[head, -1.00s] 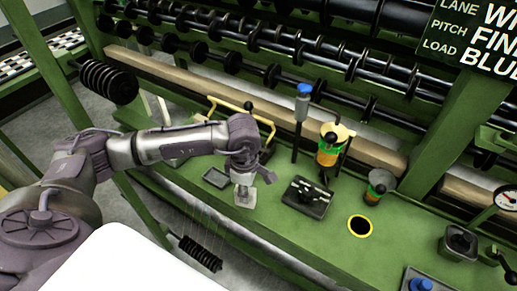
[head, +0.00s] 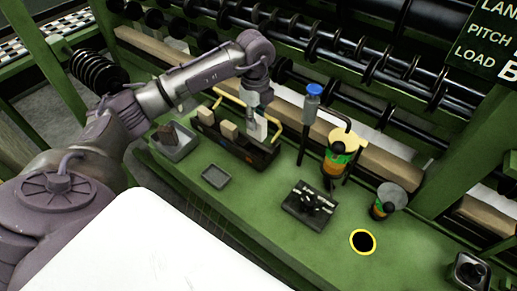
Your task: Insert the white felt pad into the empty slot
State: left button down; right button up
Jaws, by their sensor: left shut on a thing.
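My left gripper (head: 258,108) is shut on the white felt pad (head: 261,129), which hangs upright below its fingers. The pad is over the right part of a long dark rack (head: 238,149) on the green bench. Two tan pads stand in the rack to the left, one near its middle (head: 229,130) and one near its left end (head: 206,115). I cannot tell whether the white pad's lower edge is inside a slot or just above or behind the rack. The empty slot is not clearly visible. My right gripper is not in view.
A grey tray with a brown block (head: 168,135) stands left of the rack. A small empty grey tray (head: 216,177) lies in front. A blue-capped post (head: 311,105), an orange-green spool (head: 337,160) and a black fixture (head: 309,204) stand to the right. A yellow handle runs behind the rack.

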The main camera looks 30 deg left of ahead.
pick_arm(q)
notch_tip(320, 180, down, 5)
jog(key=shift+s+r+p, duration=0.15)
jog(key=shift+r+p, duration=0.05)
jog(key=shift+p, duration=0.2)
jog(key=shift+f+p, duration=0.3)
jog(key=shift+f, duration=2.2)
jog(key=c, duration=0.9)
grip_release()
jog(key=shift+r, duration=0.25)
notch_tip(320, 180, up, 12)
jog(key=shift+f+b, duration=0.2)
jog(key=shift+b, duration=0.85)
jog(key=shift+f, duration=0.1)
